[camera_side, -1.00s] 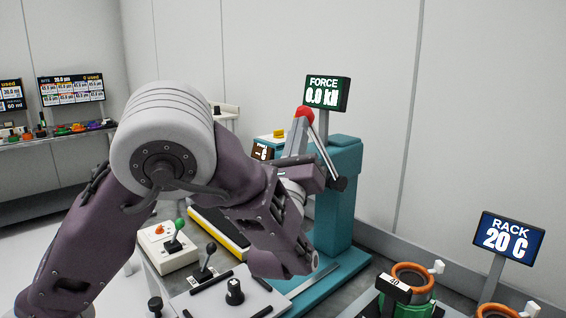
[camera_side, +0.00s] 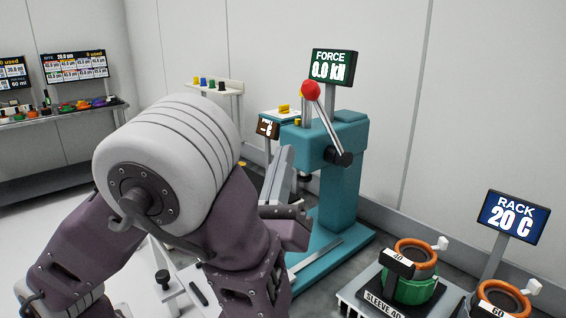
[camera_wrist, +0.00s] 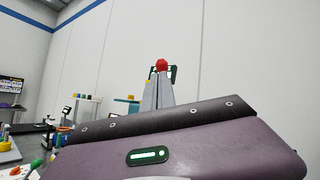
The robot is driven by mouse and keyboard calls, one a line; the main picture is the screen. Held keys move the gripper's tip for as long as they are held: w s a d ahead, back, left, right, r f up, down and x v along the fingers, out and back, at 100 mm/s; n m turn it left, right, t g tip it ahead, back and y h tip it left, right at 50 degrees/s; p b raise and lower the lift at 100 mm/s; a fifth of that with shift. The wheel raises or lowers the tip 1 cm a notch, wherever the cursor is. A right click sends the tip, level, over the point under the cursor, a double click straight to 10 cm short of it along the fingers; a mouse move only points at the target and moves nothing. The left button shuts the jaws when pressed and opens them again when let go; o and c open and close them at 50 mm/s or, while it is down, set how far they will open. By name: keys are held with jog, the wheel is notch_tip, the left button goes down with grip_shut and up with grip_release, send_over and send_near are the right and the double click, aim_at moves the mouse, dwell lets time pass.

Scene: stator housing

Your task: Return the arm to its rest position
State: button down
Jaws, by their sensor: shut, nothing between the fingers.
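My gripper (camera_side: 286,152) points upward in the side view, in front of the teal press (camera_side: 340,190). Its two grey fingers are together with nothing between them. In the wrist view the shut fingers (camera_wrist: 157,92) stand up beyond the purple wrist casing, in line with the press's red lever knob (camera_wrist: 162,64). My arm is bent, its large pale joint filling the left middle of the side view, and it hides much of the bench behind it. I cannot tell the exact gap between gripper and press.
The press lever ends in a red knob (camera_side: 310,90) beside the FORCE display (camera_side: 331,67). At lower right are an orange-and-green ringed part (camera_side: 416,252) and the RACK sign (camera_side: 513,217). A shelf of coloured pieces (camera_side: 215,86) stands at the back. Open floor lies at left.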

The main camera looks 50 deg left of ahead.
jog(key=s+a+f+n+g+y, duration=0.1)
jog(key=s+a+f+n+g, duration=0.1)
jog(key=s+a+n+g, duration=0.55)
jog(key=s+a+f+n+g+y, duration=0.25)
jog(key=a+n+g, duration=0.25)
jog(key=a+g, duration=0.55)
jog(key=s+d+f+n+g+h, duration=0.35)
jog(key=s+f+n+h, duration=0.4)
jog(key=s+h, duration=0.3)
jog(key=w+d+r+n+t+h, duration=0.3)
jog(key=d+n+t+h, duration=0.2)
jog(key=d, duration=0.5)
jog(key=shift+d+r+t+h, duration=0.2)
jog(key=shift+t+h, duration=0.45)
jog(key=shift+h, duration=0.35)
